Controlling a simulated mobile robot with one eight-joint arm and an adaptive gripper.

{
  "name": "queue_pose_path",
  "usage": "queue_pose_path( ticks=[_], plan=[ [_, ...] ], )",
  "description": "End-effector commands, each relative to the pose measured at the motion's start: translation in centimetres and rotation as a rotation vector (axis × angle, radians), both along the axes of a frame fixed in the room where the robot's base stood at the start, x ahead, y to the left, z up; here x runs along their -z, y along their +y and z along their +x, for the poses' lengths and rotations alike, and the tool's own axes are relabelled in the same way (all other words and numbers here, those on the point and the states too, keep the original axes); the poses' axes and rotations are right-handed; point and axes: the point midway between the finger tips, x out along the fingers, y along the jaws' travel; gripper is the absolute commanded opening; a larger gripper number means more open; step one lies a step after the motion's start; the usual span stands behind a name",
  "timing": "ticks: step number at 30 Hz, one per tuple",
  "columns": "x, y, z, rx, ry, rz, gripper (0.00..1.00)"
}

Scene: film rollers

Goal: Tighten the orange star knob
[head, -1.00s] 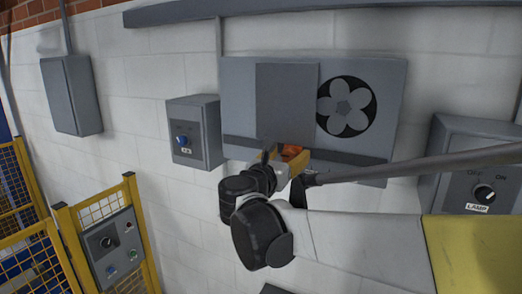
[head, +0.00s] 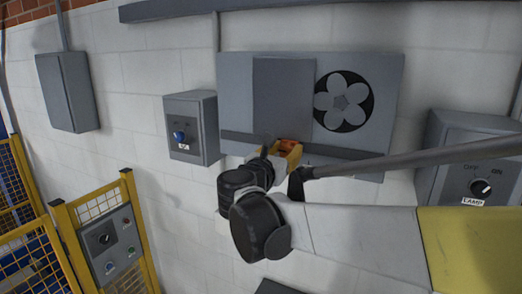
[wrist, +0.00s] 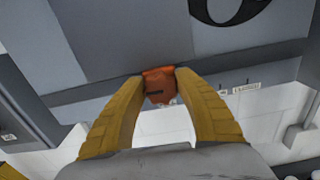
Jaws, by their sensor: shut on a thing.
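The orange star knob (wrist: 159,86) sits at the lower edge of the grey sliding plate, on the dark rail. My gripper (wrist: 160,84) has its two yellow fingers on either side of the knob and is shut on it. In the head view the knob (head: 288,145) shows as a small orange patch, mostly hidden by my gripper (head: 286,152) and wrist. The grey plate (head: 283,95) stands left of the round fan opening (head: 343,101), which is uncovered in the head view. A dark line marks the knob's face in the wrist view.
A grey box with a blue knob (head: 190,127) hangs left of the panel. The lamp switch box (head: 470,165) is at the right, behind my arm. A yellow mesh fence with a control panel (head: 112,243) stands lower left. A dark pole (head: 400,163) crosses in front of the panel.

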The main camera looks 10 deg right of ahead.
Motion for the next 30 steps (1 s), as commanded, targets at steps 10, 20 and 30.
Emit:
queue_pose_path(
  ticks=[10,20,30],
  plan=[
    [0.12,-0.10,-0.04,0.000,-0.142,0.192,0.08],
    [0.15,-0.21,-0.11,-0.001,-0.327,0.446,0.09],
    [0.22,-0.29,-0.17,-0.001,-0.516,0.707,0.09]
  ],
)
